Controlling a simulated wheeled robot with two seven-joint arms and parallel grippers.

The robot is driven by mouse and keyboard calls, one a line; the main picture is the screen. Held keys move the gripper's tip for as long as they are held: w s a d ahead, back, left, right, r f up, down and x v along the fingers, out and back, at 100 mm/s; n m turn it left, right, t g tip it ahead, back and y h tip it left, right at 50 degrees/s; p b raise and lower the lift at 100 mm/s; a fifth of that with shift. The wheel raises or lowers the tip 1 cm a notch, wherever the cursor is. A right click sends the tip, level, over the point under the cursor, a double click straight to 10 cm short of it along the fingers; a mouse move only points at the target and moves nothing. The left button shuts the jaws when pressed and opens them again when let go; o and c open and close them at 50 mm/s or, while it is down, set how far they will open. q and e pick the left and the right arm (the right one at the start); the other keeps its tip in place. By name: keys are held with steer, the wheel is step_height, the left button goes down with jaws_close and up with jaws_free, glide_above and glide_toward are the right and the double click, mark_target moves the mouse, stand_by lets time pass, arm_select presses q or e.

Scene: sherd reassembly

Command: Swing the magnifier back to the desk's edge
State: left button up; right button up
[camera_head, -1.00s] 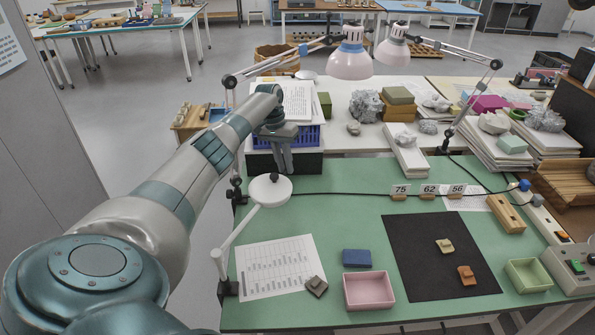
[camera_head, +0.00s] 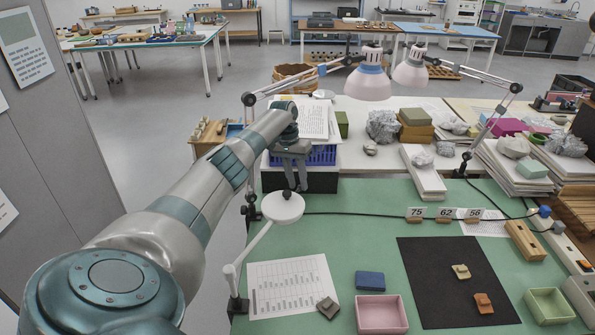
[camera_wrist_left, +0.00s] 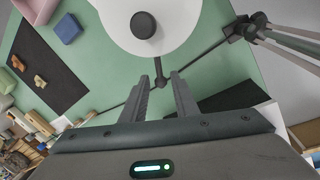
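The magnifier has a round white head (camera_head: 283,207) on a white arm that runs down to a dark clamp (camera_head: 238,304) at the desk's left edge. The head lies over the green desk top (camera_head: 345,235). In the left wrist view the white head (camera_wrist_left: 185,22) fills the top, with a dark round knob on it. My left gripper (camera_head: 297,186) is just behind the head, fingers pointing down. In the wrist view its fingers (camera_wrist_left: 165,82) are apart, and a thin dark stem of the magnifier shows near their tips. I cannot tell whether they touch it. My right gripper is not in view.
A chart sheet (camera_head: 285,282), a grey sherd (camera_head: 327,307), a blue block (camera_head: 370,281) and a pink tray (camera_head: 382,314) lie in front. A black mat (camera_head: 440,265) holds two sherds. A blue crate (camera_head: 322,156) and two lamps (camera_head: 368,84) stand behind.

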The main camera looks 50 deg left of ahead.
arm_select(q)
step_height(320, 180, up, 12)
steer(key=a+b, duration=0.2)
steer(key=b, duration=0.1)
steer(key=shift+s+f+b, duration=0.2)
steer(key=shift+s+b, duration=0.1)
steer(key=shift+s, duration=0.05)
steer(key=shift+a, duration=0.1)
